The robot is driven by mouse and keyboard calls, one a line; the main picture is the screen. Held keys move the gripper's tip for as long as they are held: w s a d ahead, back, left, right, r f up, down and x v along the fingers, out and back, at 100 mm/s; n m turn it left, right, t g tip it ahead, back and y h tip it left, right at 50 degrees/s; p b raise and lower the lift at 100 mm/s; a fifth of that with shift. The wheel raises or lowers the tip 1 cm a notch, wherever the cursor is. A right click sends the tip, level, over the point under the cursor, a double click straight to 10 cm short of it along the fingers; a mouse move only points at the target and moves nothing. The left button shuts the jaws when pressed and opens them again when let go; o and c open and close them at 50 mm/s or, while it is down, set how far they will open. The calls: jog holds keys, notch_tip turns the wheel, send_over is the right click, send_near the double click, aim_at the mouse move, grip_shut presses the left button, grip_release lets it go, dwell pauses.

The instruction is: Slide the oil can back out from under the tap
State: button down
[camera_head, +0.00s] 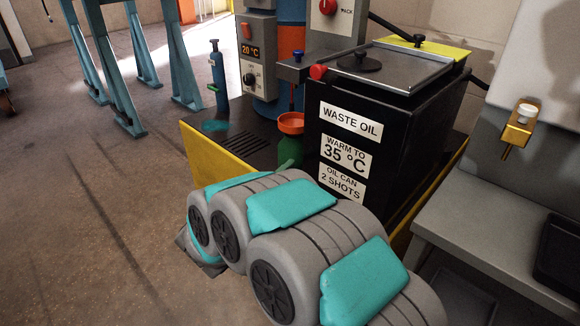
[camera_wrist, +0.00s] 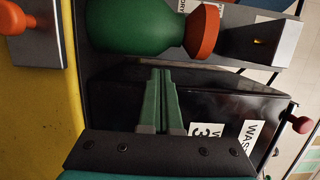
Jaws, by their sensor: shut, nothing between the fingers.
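The green oil can (camera_head: 290,150) with its orange funnel mouth (camera_head: 291,123) stands upright beside the black waste oil tank, partly hidden behind my arm. A grey tap block with a blue knob (camera_head: 298,54) is above the funnel. In the wrist view the can (camera_wrist: 135,27) lies sideways in the picture, and its funnel (camera_wrist: 203,30) faces the grey tap block (camera_wrist: 262,42), apart from it. My gripper (camera_wrist: 161,72) is shut and empty. Its green fingers point at the can's side from close by; I cannot tell whether they touch it.
The black waste oil tank (camera_head: 400,115) with white labels stands close to the right of the can. A yellow-edged platform (camera_head: 210,155) lies under both.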

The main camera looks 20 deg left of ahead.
aim_at(300, 154)
jog(key=w+d, duration=0.1)
jog(key=w, duration=0.6)
jog(key=shift+w+d, duration=0.15)
jog(key=shift+w, duration=0.15)
jog(key=w+a+p, duration=0.2)
jog(key=w+a, duration=0.3)
jog(key=a, duration=0.7)
jog(key=shift+w+a, duration=0.15)
